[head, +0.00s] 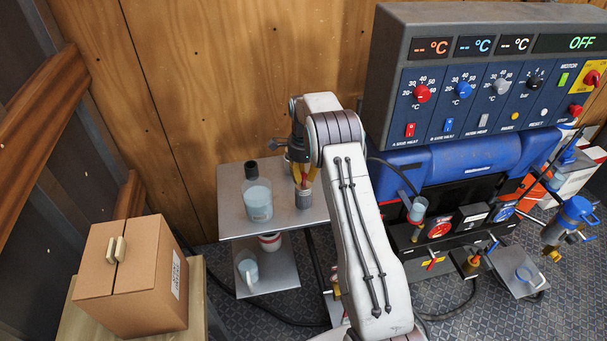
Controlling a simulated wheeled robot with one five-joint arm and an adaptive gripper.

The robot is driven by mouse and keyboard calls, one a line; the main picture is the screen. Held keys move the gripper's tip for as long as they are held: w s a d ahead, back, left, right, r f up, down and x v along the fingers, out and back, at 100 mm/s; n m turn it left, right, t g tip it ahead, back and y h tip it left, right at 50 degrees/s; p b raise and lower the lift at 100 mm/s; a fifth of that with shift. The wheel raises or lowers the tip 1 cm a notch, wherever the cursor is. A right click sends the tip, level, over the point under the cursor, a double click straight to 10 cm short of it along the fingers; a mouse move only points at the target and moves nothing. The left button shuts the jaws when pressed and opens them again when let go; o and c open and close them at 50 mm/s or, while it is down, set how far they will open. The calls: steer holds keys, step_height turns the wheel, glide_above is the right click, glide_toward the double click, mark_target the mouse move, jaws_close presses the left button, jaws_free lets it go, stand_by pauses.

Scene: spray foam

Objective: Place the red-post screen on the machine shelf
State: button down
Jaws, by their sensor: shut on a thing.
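My gripper (304,178) points down over the right part of a grey upper shelf (235,190) left of the machine. Its yellow fingers are shut on the red-post screen (304,198), a small grey cylinder with a red post between the fingers. The screen looks upright. Its lower end overlaps the shelf surface in the picture, and I cannot tell whether it touches or hangs just above. My arm hides the shelf's right edge and part of the space beside the machine.
Something pale is partly hidden behind my gripper. A lower shelf (283,280) holds a mug (248,268) and a white-and-red container (270,242). A cardboard box (135,275) stands front left; the machine (475,165) is right.

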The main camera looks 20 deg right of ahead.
steer(key=shift+f, duration=0.1)
steer(key=shift+f, duration=0.15)
steer(key=c, duration=1.2)
jaws_free()
steer(key=shift+r, duration=0.2)
